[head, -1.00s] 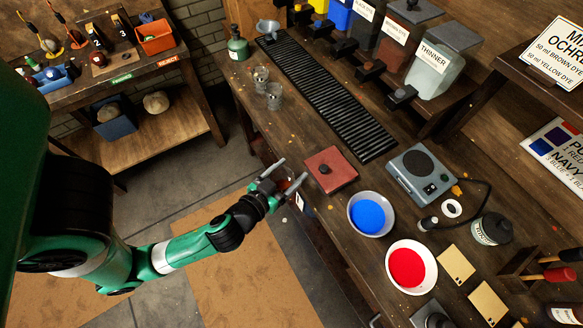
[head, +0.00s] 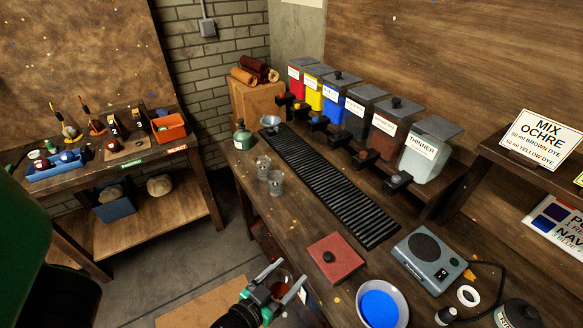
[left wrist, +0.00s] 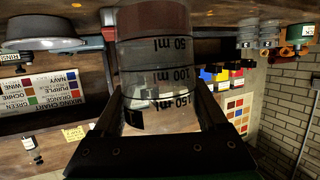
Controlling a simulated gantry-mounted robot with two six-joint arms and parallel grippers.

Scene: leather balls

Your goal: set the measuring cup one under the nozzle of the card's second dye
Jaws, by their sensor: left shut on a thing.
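My left gripper (head: 284,279) is shut on a clear measuring cup (head: 280,286), at the front edge of the bench beside the red pad. In the left wrist view the cup (left wrist: 155,70) appears upside down, with 50, 100 and 150 ml marks, a partly visible number that looks like 1, and brownish liquid near its base. The card (head: 543,138) reads MIX OCHRE, 50 ml brown dye, 50 ml yellow dye. The yellow dye tank (head: 313,92) stands second from the far end of the row, its dark nozzle (head: 300,108) over the far bench side. My right gripper is out of view.
A black slatted grate (head: 330,185) runs below the nozzles. Two clear cups (head: 270,178) stand left of it, near a green bottle (head: 242,136) and a grey funnel-like dish (head: 270,122).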

